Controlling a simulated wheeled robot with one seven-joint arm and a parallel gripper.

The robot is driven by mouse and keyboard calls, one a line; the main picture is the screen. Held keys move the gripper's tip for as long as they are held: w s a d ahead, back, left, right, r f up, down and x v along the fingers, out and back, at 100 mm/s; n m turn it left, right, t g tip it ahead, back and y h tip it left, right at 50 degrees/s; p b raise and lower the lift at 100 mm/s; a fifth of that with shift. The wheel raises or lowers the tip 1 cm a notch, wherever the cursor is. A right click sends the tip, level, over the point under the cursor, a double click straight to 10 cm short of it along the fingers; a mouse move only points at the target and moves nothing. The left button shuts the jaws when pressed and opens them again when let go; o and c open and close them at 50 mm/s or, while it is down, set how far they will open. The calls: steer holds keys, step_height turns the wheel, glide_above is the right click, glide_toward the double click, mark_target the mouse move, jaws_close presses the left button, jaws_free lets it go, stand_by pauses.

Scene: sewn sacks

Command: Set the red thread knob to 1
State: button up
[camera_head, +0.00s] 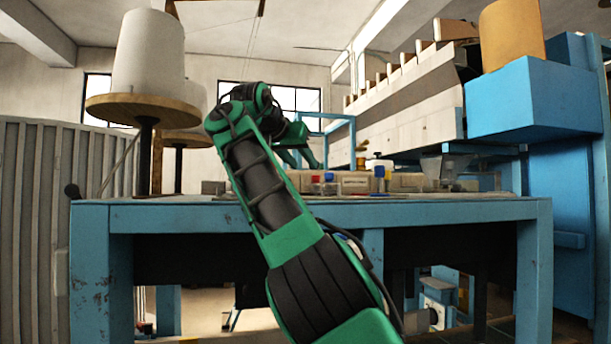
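The blue table (410,211) spans the view. A large white thread cone (150,55) on a wooden disc stands at the left. A tan cone (511,35) sits on a blue cabinet (535,98) at the right. Small boxes and a clear funnel (446,168) line the tabletop.

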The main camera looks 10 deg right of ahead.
mark_target(316, 179)
steer(key=v, duration=0.3)
steer(key=shift+s+a, duration=0.15)
steer(key=w+d+f+y, duration=0.1)
steer(key=d, duration=0.5)
steer(key=w+d+f+n+y, duration=0.1)
steer(key=d, duration=0.5)
steer(key=w+d+f+n+y, duration=0.1)
steer(key=d, duration=0.5)
steer(key=shift+w, duration=0.35)
steer(key=shift+s+d+n+y, duration=0.15)
steer(key=shift+s+n+y, duration=0.1)
steer(key=shift+n+y, duration=0.35)
steer(key=s+a+r+n+t+y, duration=0.1)
steer(key=s+a, duration=0.1)
steer(key=a, duration=0.1)
steer(key=s+a+r+n+t+y, duration=0.1)
steer(key=a, duration=0.2)
steer(key=s+a+n+y, duration=0.2)
steer(key=a, duration=0.1)
steer(key=shift+s+a+r+t, duration=0.25)
steer(key=shift+s+r+t, duration=0.1)
steer(key=shift+r+t, duration=0.05)
steer(key=shift+w+a, duration=0.1)
steer(key=x, duration=1)
steer(key=shift+w+a+f, duration=0.15)
steer(key=shift+w, duration=0.1)
